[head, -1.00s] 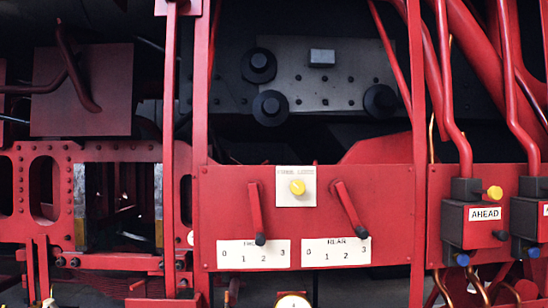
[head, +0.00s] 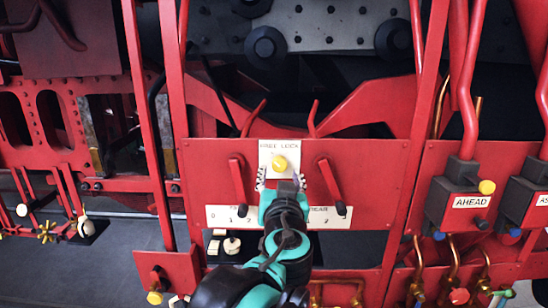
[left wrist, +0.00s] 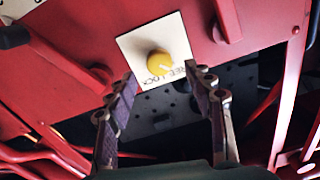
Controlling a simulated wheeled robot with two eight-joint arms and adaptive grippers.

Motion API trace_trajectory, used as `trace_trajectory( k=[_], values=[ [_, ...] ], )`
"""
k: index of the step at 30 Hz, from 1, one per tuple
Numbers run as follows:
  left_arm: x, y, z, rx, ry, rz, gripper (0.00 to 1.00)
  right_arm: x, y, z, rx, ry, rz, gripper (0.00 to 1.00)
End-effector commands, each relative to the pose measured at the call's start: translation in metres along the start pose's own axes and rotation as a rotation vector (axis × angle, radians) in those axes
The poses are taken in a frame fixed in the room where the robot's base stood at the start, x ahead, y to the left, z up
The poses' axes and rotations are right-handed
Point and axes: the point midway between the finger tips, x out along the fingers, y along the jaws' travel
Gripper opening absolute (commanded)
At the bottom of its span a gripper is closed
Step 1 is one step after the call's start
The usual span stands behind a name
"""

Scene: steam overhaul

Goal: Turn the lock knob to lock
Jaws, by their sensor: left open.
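The yellow lock knob (head: 280,163) sits on a white plate (head: 267,150) on the red panel. The plate's lettering appears to read FREE LOCK. In the left wrist view the knob (left wrist: 159,62) is ahead of the fingers, and I cannot tell for sure which word its mark points to. My left gripper (head: 280,180) is open and empty in front of the panel, just below the knob in the head view. In the left wrist view its two fingers (left wrist: 160,76) are spread apart, with the knob beyond and between their tips. My right gripper is not in view.
Red levers with black tips flank the knob, one left (head: 237,180) and one right (head: 329,182). A white numbered label strip (head: 335,217) lies below, partly hidden by my arm. An AHEAD box (head: 468,201) with pipes stands at the right.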

Motion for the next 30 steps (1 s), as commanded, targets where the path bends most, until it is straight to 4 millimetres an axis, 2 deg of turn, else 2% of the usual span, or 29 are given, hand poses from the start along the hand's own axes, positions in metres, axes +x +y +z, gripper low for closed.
trace_trajectory(
  k=[3, 9, 13, 20, 21, 26, 27, 30],
  values=[
    [0.022, -0.001, -0.001, 0.000, -0.001, -0.004, 0.52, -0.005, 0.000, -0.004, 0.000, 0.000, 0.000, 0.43],
    [0.049, -0.002, -0.001, 0.001, -0.001, -0.003, 0.52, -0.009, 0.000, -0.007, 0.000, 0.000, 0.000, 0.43],
    [0.057, -0.001, 0.000, 0.001, -0.002, -0.002, 0.52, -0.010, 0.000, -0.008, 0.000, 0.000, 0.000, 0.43],
    [0.058, -0.001, 0.001, 0.001, -0.002, -0.002, 0.52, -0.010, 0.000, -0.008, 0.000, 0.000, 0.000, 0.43],
    [0.058, -0.001, 0.001, 0.001, -0.002, -0.002, 0.50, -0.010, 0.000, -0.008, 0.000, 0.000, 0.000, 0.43],
    [0.058, -0.001, 0.001, 0.001, -0.002, -0.002, 0.08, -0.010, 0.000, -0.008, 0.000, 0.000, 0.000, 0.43],
    [0.058, -0.001, 0.001, 0.001, -0.002, -0.002, 0.03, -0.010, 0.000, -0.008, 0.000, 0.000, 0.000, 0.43],
    [0.058, -0.001, 0.001, 0.001, -0.002, -0.002, 0.03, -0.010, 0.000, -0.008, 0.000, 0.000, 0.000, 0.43]
  ],
)
